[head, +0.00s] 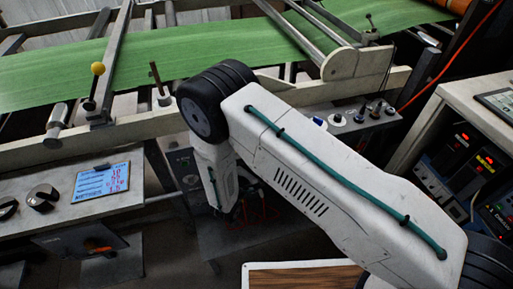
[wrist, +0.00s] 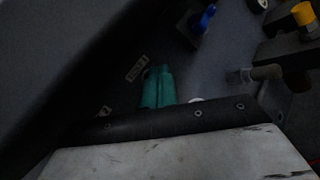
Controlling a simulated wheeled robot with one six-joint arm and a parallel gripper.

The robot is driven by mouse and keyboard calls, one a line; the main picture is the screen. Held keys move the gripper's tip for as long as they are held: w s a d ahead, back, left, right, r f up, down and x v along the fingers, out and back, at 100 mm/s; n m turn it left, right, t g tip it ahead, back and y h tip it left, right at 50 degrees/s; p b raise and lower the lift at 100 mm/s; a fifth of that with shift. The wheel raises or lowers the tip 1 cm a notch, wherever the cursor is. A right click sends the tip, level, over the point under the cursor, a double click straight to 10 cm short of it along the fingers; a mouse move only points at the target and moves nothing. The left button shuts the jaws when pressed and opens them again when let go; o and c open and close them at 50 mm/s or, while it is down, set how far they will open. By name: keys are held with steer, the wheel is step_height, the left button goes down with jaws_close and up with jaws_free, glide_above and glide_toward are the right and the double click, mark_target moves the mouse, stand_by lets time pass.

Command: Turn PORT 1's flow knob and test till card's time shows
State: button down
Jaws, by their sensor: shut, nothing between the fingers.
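The card (head: 103,182) lies on the left bench in the head view, pale blue with dark print and red figures, including "10" and "1.5". My gripper (wrist: 157,70) shows in the wrist view as two teal fingertips close together, shut and empty, over a dark panel (wrist: 95,75). Small pale labels (wrist: 136,68) are on that panel, too dim to read. A white rounded piece (wrist: 195,100) shows beside the fingers, mostly hidden by my gripper body. I cannot tell which part is PORT 1's flow knob. In the head view my arm hides most of the fingers' surroundings.
A blue-handled part (wrist: 205,17) and a yellow-capped fitting (wrist: 303,13) stand at the wrist view's upper right, near a grey stem (wrist: 265,73). In the head view, green web (head: 150,65) crosses above, and instruments with red displays (head: 470,160) stand right.

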steer(key=shift+w+a, duration=0.1)
steer(key=shift+w, duration=0.3)
stand_by(1.9)
steer(key=shift+s, duration=0.1)
stand_by(3.0)
steer(key=shift+s+d, duration=0.25)
steer(key=shift+s, duration=0.55)
steer(key=shift+s+d, duration=0.2)
steer(key=shift+s, duration=0.55)
steer(key=shift+s+d, duration=0.25)
steer(key=shift+s, duration=0.55)
steer(key=shift+s+d, duration=0.2)
steer(key=shift+s, duration=0.55)
